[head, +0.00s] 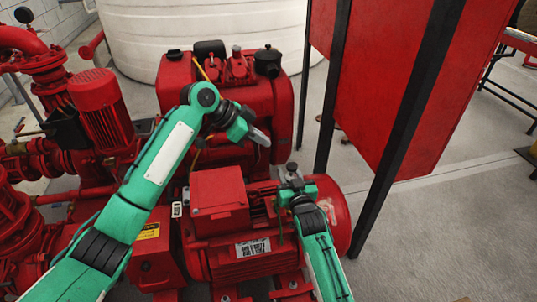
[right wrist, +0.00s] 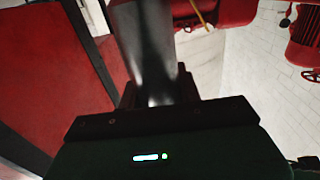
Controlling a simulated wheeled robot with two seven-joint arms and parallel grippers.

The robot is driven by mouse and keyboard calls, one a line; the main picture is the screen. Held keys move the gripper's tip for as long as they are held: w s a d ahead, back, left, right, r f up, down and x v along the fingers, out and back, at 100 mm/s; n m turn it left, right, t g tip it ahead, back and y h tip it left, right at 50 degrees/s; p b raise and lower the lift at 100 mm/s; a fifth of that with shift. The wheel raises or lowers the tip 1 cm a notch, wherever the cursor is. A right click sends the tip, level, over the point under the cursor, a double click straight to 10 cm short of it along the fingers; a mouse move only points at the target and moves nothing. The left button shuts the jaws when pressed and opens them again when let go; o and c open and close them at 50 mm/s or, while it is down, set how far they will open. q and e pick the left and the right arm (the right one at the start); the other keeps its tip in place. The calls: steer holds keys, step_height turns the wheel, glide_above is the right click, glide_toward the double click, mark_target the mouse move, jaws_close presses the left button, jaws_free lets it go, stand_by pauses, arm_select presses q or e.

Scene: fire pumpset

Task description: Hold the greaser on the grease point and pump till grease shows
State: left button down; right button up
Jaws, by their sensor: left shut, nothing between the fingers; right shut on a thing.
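My left gripper (head: 260,137) is shut and empty. It is above the red motor, in front of the red engine (head: 279,105). My right gripper (head: 291,178) is over the red motor (head: 335,205), near its right end. It is shut on a grey, smooth, tube-like thing (right wrist: 146,45), which looks like the greaser. This fills the upper middle of the right wrist view, and its far end is out of that picture. In the head view the greaser is small and mostly hidden by the gripper. I cannot make out the grease point or any grease.
Red pumps and pipes (head: 35,65) crowd the left side, with an upright red motor (head: 98,100) there. A tall red panel (head: 385,70) on black posts stands close on the right. A white tank (head: 170,40) is behind. Bare floor (head: 450,230) lies at lower right.

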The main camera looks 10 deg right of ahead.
stand_by(0.4)
steer(key=o, duration=1.3)
steer(key=shift+c, duration=0.2)
steer(key=shift+s, duration=0.15)
